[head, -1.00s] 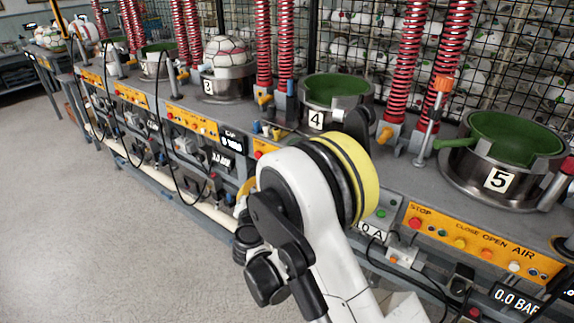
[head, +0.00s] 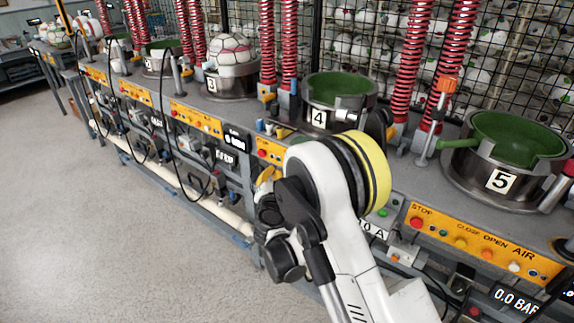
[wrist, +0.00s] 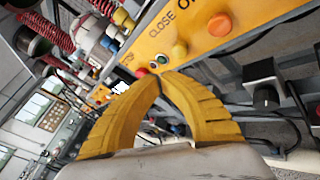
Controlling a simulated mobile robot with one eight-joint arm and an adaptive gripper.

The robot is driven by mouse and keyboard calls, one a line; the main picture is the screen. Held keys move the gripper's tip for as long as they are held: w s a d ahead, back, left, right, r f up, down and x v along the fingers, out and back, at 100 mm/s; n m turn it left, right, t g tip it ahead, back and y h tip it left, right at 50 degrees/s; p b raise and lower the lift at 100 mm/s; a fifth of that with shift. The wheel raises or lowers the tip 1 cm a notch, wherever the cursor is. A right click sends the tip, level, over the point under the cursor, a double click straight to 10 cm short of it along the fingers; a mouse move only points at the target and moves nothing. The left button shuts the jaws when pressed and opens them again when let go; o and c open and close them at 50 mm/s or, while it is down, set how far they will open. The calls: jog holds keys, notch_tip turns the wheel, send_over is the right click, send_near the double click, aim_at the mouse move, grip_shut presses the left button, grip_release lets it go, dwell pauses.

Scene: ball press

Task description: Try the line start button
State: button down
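A green button (head: 383,212) sits on a small grey box behind my arm, at the front edge of the bench. No label naming a line start button is readable. An orange control panel (head: 484,243) with the words STOP, CLOSE, OPEN and AIR runs beneath press 5. My gripper (wrist: 160,76) has curved yellow fingers whose tips meet, with nothing between them. In the wrist view, an orange panel (wrist: 205,30) marked CLOSE lies beyond the tips, and a red button (wrist: 141,73) appears just left of them. In the head view my arm hides most of the gripper.
Presses with green bowls, numbered 4 (head: 340,90) and 5 (head: 510,140), stand on the bench. A ball (head: 230,52) sits on press 3. Red coiled hoses and black cables hang along the line. The floor (head: 110,230) at left is clear.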

jog(key=shift+w+d, duration=0.7)
jog(key=shift+w, duration=0.25)
jog(key=shift+w+d, duration=0.1)
dwell(0.8)
jog(key=shift+w+d+b, duration=0.15)
jog(key=shift+w+b, duration=0.05)
jog(key=shift+b, duration=0.15)
jog(key=shift+w+d, duration=0.3)
jog(key=shift+w, duration=0.1)
dwell(0.7)
jog(key=shift+s, duration=0.1)
jog(key=shift+s+a+b, duration=0.35)
jog(key=shift+s+a, duration=0.15)
jog(key=shift+s, duration=0.15)
jog(key=s+a, duration=0.1)
jog(key=s, duration=0.1)
jog(key=s+a, duration=0.2)
dwell(0.6)
